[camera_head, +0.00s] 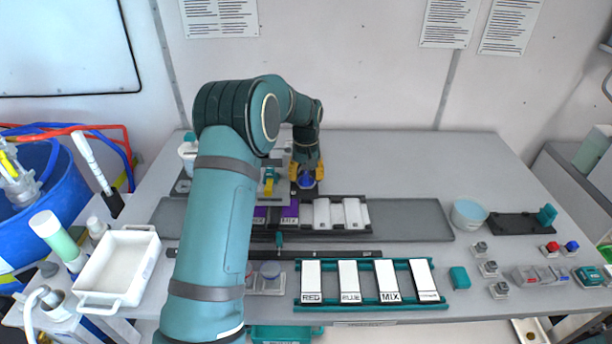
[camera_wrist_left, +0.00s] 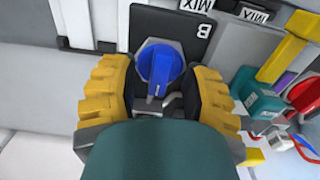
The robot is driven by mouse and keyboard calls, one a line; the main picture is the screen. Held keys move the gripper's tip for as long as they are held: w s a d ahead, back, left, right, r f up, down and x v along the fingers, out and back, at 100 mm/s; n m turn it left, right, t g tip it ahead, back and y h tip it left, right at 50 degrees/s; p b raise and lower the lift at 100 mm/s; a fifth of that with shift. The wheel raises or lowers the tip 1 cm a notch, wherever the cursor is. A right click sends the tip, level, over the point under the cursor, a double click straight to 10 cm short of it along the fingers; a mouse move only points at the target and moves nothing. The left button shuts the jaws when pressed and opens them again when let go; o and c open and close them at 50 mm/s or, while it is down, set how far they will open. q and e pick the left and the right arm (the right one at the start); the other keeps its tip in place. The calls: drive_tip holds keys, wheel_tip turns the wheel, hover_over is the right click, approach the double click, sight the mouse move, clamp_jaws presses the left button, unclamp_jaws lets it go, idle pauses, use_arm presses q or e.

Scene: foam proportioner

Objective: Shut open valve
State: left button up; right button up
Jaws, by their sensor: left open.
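In the left wrist view a blue round valve handle (camera_wrist_left: 160,66) sits on a dark plate marked "B" (camera_wrist_left: 203,29). The yellow-padded fingers of my left gripper (camera_wrist_left: 162,92) are open, one on each side of the blue handle. In the head view my left gripper (camera_head: 307,178) is over the back of the table, with the blue handle (camera_head: 306,181) partly showing between its fingers. A yellow handle (camera_head: 269,182) stands just left of it; a yellow bar also shows in the wrist view (camera_wrist_left: 284,57). My right gripper is not in view.
A rack of white tiles marked RED, BLUE and MIX (camera_head: 370,282) lies near the table's front edge. A white tray (camera_head: 119,268) is at left. A light-blue cup (camera_head: 468,215) and several small switches are at right. The table's back right (camera_head: 420,160) is clear.

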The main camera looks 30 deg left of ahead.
sight(306, 176)
use_arm(q)
wheel_tip(306, 176, up, 12)
drive_tip(key=shift+f, duration=0.2)
drive_tip(key=shift+f, duration=0.1)
idle(0.6)
